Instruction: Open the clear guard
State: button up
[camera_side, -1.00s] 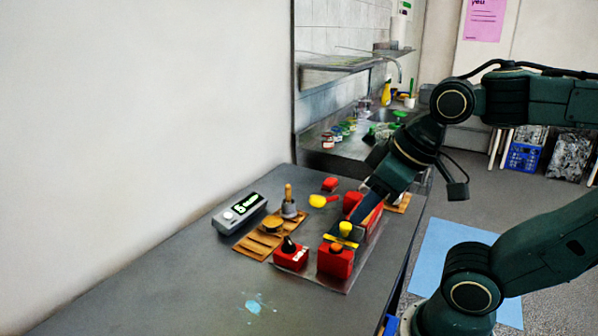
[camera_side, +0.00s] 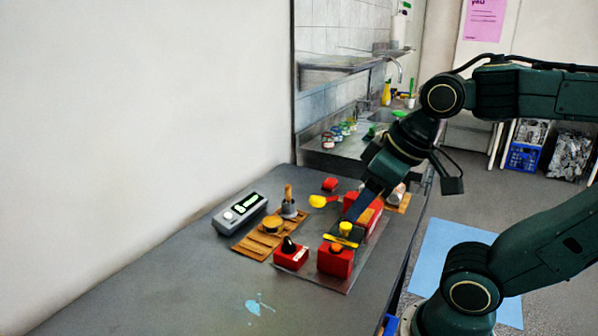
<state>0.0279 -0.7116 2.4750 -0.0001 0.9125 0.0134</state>
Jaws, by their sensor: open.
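A clear guard cannot be made out at this size. A red box (camera_side: 336,264) with an orange button on top stands near the table's front right. Just behind it is a yellow knob (camera_side: 345,228) above a yellow bar. A longer red unit (camera_side: 374,221) lies behind that, partly covered by my gripper. My gripper (camera_side: 356,213) points down and left over this red unit, just behind the yellow knob. It is open, and nothing shows held in it. The fingertips are small and dark, so whether they touch anything cannot be told.
A smaller red box (camera_side: 290,257) with a black knob stands to the left. The table's front left (camera_side: 190,290) is clear.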

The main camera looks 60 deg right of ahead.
jog(key=w+d+m+g, duration=0.3)
jog(key=w+d+m, duration=0.15)
jog(key=d, duration=0.25)
jog(key=m+g, duration=0.2)
jog(key=m, duration=0.2)
send_over(346, 225)
notch_tip(346, 225, down, 2)
jog(key=f, duration=0.1)
jog(key=shift+r, duration=0.25)
notch_tip(346, 225, down, 14)
jog(key=shift+r, duration=0.1)
jog(key=shift+c, duration=0.4)
grip_shut()
